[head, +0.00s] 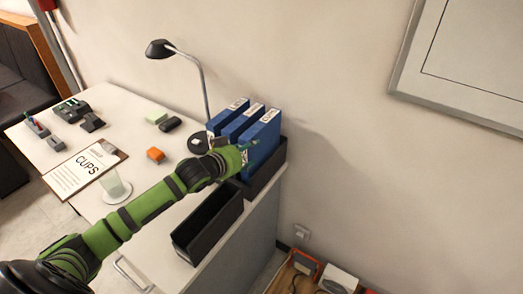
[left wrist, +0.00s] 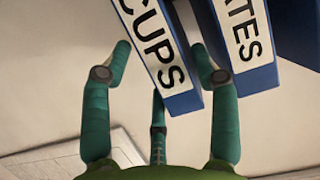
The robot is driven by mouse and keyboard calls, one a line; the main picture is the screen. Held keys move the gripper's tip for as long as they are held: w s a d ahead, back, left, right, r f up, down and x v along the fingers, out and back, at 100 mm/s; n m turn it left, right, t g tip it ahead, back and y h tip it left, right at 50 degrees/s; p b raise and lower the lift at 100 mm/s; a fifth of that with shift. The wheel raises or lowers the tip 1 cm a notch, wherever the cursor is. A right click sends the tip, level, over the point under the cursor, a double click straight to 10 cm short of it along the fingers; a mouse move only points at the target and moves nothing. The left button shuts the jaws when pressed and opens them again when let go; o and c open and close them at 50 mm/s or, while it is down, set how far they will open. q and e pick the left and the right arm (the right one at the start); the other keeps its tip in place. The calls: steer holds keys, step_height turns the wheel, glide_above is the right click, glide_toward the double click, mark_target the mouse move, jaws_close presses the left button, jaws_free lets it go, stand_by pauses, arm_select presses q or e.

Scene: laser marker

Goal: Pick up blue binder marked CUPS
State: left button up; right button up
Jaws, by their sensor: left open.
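The blue binder marked CUPS shows its white spine label (left wrist: 157,45) between the spread fingers of my left gripper (left wrist: 160,52) in the left wrist view. The fingers stand to either side of its spine end; I cannot tell whether they touch it. Beside it is a blue binder whose label reads "ATES" (left wrist: 245,30). In the head view, my left gripper (head: 246,153) is open at the front of the rightmost blue binder (head: 263,138), which appears to be the CUPS one. The binders stand upright in a black holder (head: 273,170). My right gripper is out of view.
A black empty tray (head: 207,222) lies in front of the holder, near the desk's right edge. A desk lamp (head: 160,49) stands behind. A glass (head: 116,188), a clipboard reading CUPS (head: 85,170) and an orange item (head: 155,155) are on the white desk (head: 140,125).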

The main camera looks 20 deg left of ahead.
mark_target(256, 147)
arm_select(q)
steer(key=shift+p+x, duration=0.3)
steer(key=shift+x, duration=0.65)
steer(key=x, duration=0.3)
steer(key=shift+w+a, duration=0.1)
steer(key=shift+w, duration=0.05)
steer(key=shift+w+f, duration=0.15)
steer(key=shift+w, duration=0.05)
steer(key=c, duration=1.2)
jaws_close()
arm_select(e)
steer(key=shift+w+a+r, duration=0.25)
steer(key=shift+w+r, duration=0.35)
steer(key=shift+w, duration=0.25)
